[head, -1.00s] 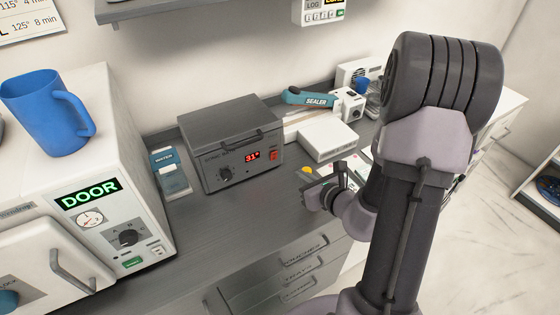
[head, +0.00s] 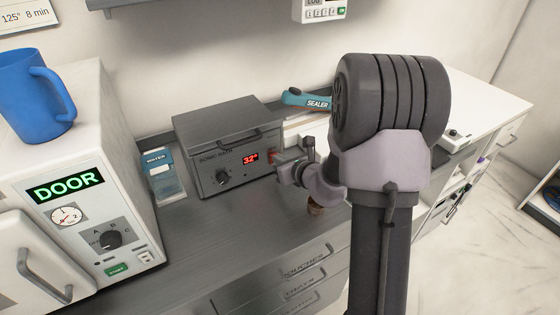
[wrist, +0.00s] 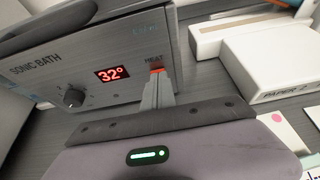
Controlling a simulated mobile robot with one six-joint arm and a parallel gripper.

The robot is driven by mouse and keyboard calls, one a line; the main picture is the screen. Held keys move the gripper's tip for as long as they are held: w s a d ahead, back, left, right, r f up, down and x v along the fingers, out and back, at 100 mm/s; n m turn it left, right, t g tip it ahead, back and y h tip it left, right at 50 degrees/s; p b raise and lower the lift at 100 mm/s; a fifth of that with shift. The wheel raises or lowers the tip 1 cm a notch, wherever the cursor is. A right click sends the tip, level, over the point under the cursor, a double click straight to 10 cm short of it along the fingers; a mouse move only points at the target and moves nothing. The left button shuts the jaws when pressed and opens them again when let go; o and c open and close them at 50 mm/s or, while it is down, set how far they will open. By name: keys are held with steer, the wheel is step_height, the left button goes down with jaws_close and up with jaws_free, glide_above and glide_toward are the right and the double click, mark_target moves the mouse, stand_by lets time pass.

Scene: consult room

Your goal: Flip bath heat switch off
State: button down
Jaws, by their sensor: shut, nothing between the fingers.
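The grey sonic bath (head: 222,160) stands on the counter with its lid down. Its red display (head: 250,159) reads 32°, and the display also shows in the wrist view (wrist: 112,74). In the head view my gripper (head: 281,160) is at the right end of the bath's front.
A white autoclave with a DOOR display (head: 65,187) and a blue mug (head: 30,95) on top stands at the left. A white paper box (wrist: 278,62) and the sealer (head: 308,99) are right of the bath.

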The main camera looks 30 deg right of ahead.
steer(key=shift+r, duration=0.1)
steer(key=shift+w+r, duration=0.2)
steer(key=shift+w, duration=0.1)
steer(key=shift+w+f, duration=0.1)
steer(key=shift+r+p, duration=0.8)
steer(key=shift+r, duration=0.05)
steer(key=shift+f, duration=0.1)
